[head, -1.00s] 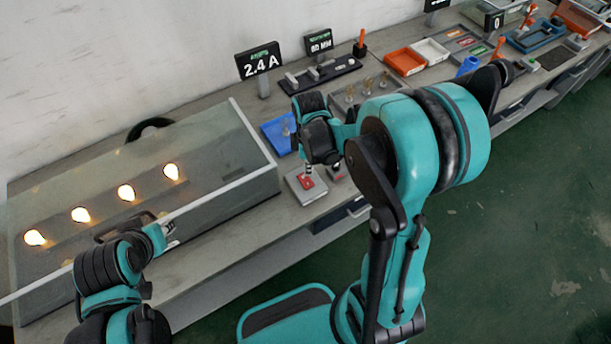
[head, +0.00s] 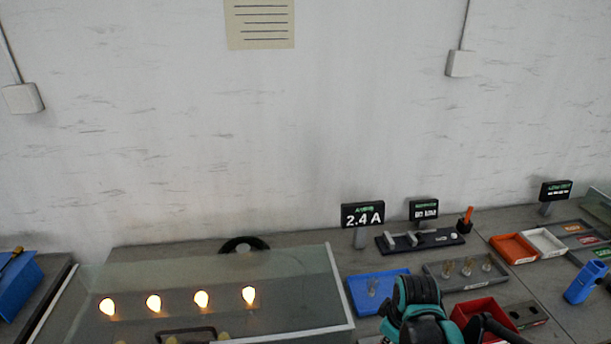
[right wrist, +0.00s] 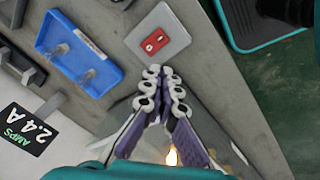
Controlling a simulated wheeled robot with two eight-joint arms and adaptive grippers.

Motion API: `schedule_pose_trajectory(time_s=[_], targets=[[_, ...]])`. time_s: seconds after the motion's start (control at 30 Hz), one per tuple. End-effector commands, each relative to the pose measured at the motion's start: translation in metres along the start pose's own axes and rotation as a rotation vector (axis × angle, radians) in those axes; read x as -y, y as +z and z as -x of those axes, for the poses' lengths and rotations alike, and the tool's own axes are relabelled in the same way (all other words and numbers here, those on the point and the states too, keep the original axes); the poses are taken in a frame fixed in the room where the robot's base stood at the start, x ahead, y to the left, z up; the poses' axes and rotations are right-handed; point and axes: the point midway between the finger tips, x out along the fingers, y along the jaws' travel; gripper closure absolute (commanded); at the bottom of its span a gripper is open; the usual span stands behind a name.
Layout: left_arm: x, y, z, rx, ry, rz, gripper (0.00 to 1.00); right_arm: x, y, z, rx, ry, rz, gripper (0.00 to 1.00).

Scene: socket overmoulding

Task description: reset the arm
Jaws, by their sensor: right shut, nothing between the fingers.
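My right gripper (right wrist: 162,85) shows in the right wrist view with its fingers together and nothing between them. A grey box with a red switch (right wrist: 156,40) lies just beyond its fingertips, apart from them in the picture. In the head view my right arm's teal and black wrist part shows at the bottom right of centre, and its fingertips are hidden. My left gripper is in neither current view.
A glass-covered case (head: 340,290) with several lit bulbs stands at left. A blue tray (head: 378,291) with small parts, a grey parts holder (head: 440,274), a red bin (head: 482,312) and a 2.4 A display (head: 362,215) are near my right arm.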

Motion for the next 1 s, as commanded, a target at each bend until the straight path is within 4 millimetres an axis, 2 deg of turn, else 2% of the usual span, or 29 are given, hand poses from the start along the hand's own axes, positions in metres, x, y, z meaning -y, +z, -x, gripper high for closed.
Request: schedule_pose_trajectory(time_s=[0.03, 0.2, 0.5, 0.7, 1.0], targets=[[0.000, 0.003, -0.004, 0.000, 0.000, 0.000, 0.69, 0.009, 0.004, 0.009, -0.030, 0.028, -0.073, 1.00], [0.000, 0.007, -0.010, 0.000, 0.000, 0.000, 0.69, 0.029, 0.011, 0.036, -0.155, 0.108, -0.351, 1.00], [0.000, 0.012, -0.017, 0.000, 0.000, 0.000, 0.69, 0.056, 0.025, 0.056, -0.355, 0.149, -0.712, 1.00], [0.000, 0.013, -0.018, 0.000, 0.000, 0.000, 0.69, 0.060, 0.026, 0.059, -0.395, 0.148, -0.778, 1.00], [0.000, 0.012, -0.017, 0.000, 0.000, 0.000, 0.69, 0.060, 0.026, 0.059, -0.394, 0.148, -0.777, 1.00]])
